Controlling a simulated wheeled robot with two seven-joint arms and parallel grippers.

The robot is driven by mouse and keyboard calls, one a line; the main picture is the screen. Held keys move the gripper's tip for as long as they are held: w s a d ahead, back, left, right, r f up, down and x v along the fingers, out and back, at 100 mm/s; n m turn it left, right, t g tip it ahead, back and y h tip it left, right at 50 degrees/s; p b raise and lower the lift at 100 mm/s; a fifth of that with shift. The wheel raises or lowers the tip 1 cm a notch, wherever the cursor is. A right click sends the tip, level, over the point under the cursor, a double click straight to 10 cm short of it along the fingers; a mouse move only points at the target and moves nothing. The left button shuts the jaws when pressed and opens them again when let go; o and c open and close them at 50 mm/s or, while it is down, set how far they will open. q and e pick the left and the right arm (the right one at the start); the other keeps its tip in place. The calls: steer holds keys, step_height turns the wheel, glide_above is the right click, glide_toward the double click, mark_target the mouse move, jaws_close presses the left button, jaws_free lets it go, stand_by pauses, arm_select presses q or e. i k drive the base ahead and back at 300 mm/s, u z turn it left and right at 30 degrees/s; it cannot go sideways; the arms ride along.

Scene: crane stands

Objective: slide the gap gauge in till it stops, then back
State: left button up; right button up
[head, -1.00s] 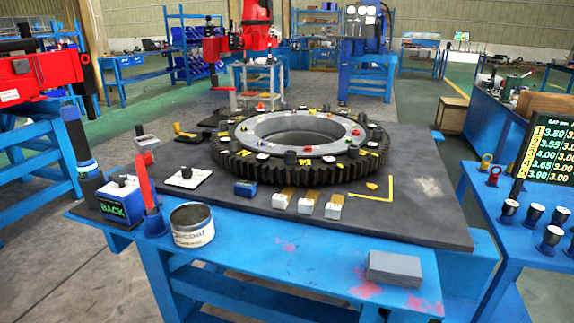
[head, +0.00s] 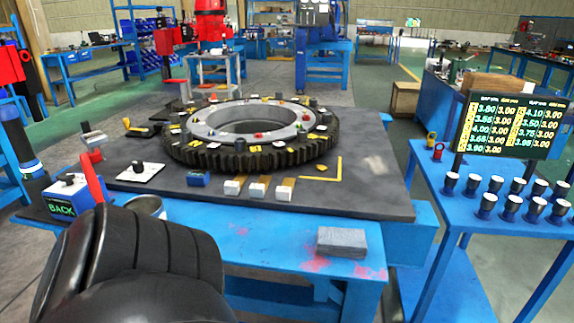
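A large dark toothed ring (head: 250,155) lies flat on a dark plate on the blue bench, with a grey inner ring and several small parts on top. Three white-ended blocks with brass-coloured strips lie at its front edge: a left one (head: 232,187), a middle one (head: 258,190) and a right one (head: 285,192). I cannot tell which thing is the gap gauge. A black rounded part of my own arm fills the lower left and partly hides a tin (head: 146,205). Neither gripper's fingers are in view.
A display board (head: 515,125) with gap figures stands over a blue side table (head: 450,205) holding several black-and-white knobs. A grey block (head: 342,241) lies at the bench front. A box marked BACK (head: 66,197) and a red-handled tool (head: 93,180) stand at left.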

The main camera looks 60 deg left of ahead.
mark_target(196, 178)
steer(key=z, duration=0.2)
steer(key=k, duration=0.85)
steer(key=u, duration=0.3)
